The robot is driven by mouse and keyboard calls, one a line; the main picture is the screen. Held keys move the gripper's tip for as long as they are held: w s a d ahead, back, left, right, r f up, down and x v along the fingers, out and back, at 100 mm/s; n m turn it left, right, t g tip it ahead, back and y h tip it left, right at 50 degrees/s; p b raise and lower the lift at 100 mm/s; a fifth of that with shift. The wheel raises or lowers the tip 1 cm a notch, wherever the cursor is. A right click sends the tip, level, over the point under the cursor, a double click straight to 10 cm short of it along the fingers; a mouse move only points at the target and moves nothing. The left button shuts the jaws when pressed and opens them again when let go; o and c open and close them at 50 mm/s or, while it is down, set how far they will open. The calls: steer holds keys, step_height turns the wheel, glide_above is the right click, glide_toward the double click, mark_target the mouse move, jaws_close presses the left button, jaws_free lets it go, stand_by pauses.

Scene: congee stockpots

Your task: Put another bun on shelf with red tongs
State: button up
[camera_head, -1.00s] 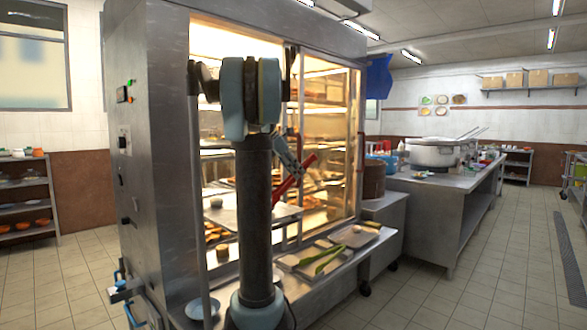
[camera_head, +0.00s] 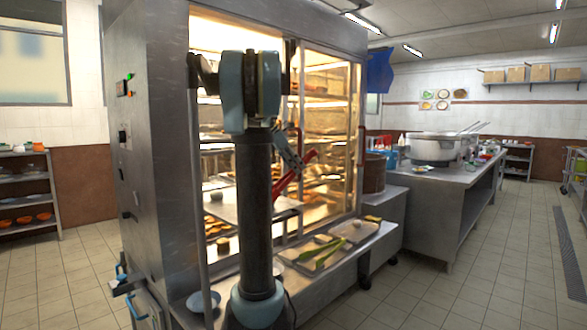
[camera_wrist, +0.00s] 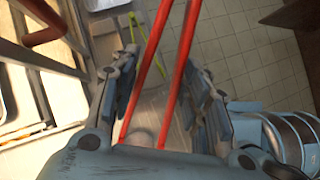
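The red tongs (camera_head: 294,174) are held by my gripper (camera_head: 288,152) in front of the lit cabinet, partly behind my arm. In the wrist view, the two red tong arms (camera_wrist: 172,60) run up between the fingers of my gripper (camera_wrist: 160,98) and out of the picture. I cannot see a bun between the arms, and not all of the tongs shows. A pale bun (camera_head: 216,196) is on the metal tray (camera_head: 270,212) at the cabinet's opening. Another bun (camera_head: 222,246) sits lower down. The cabinet shelves (camera_head: 325,105) hold several baked items.
Green tongs (camera_head: 320,256) lie across trays on the low counter (camera_head: 345,255), and a few buns lie there too; they also show in the wrist view (camera_wrist: 152,76). A blue-grey plate (camera_head: 202,301) is at lower left. A brown round container (camera_head: 374,175) stands right of the cabinet.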

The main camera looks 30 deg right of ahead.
steer(key=shift+r, duration=0.1)
stand_by(0.5)
step_height(320, 180, up, 10)
stand_by(0.6)
steer(key=shift+o, duration=0.2)
steer(key=shift+c, duration=0.9)
